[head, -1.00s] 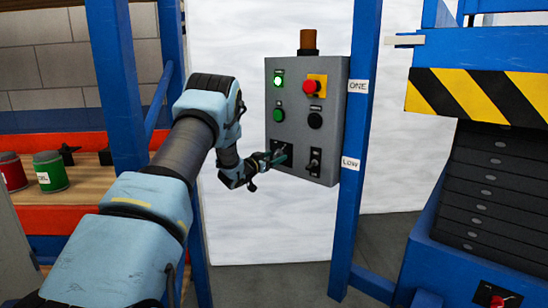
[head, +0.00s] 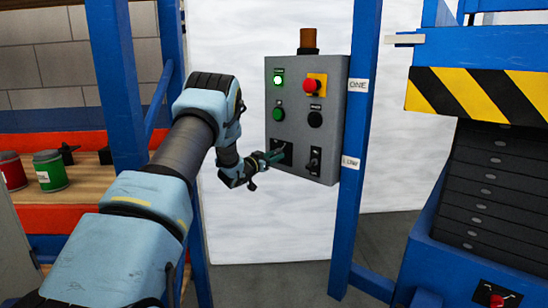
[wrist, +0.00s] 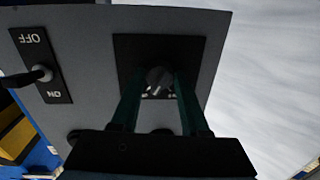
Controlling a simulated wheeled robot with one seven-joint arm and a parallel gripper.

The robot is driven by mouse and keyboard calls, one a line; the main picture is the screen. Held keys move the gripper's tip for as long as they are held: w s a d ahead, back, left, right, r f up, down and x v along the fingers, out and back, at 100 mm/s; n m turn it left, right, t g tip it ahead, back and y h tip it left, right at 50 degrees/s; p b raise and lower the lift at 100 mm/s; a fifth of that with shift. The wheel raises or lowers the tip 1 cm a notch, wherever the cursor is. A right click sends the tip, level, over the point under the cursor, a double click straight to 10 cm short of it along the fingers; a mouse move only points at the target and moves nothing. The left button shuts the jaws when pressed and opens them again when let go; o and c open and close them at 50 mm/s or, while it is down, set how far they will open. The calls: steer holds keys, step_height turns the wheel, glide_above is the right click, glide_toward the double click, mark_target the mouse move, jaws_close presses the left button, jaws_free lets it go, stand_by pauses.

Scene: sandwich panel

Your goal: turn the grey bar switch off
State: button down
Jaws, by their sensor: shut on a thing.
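The grey bar switch (wrist: 158,80) is a round knob with a raised bar, on a black plate with small white marks in the wrist view. In the head view its black plate (head: 285,146) is at the lower left of the grey control box, and my gripper hides the knob. My gripper (wrist: 159,88) has its green fingers on either side of the knob, shut on it. In the head view my gripper (head: 276,156) reaches the plate from the left. The small marks by the knob are too blurred to read.
A toggle switch (wrist: 42,74) marked OFF and ON is beside the knob; it also shows in the head view (head: 314,160). The grey box (head: 296,140) carries a lit green lamp (head: 279,82), a red button (head: 310,86) and other buttons. A blue post (head: 357,150) stands just right.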

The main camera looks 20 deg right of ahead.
steer(key=n, duration=0.6)
steer(key=shift+r+g, duration=0.15)
steer(key=shift+g, duration=0.15)
steer(key=n+p, duration=0.1)
steer(key=n, duration=0.4)
steer(key=shift+p, duration=0.4)
steer(key=shift+n, duration=0.4)
steer(key=shift+c, duration=2)
jaws_free()
steer(key=b+v, duration=0.2)
steer(key=v, duration=0.5)
steer(key=shift+a+r, duration=0.15)
steer(key=shift+a, duration=0.1)
steer(key=shift+s, duration=0.1)
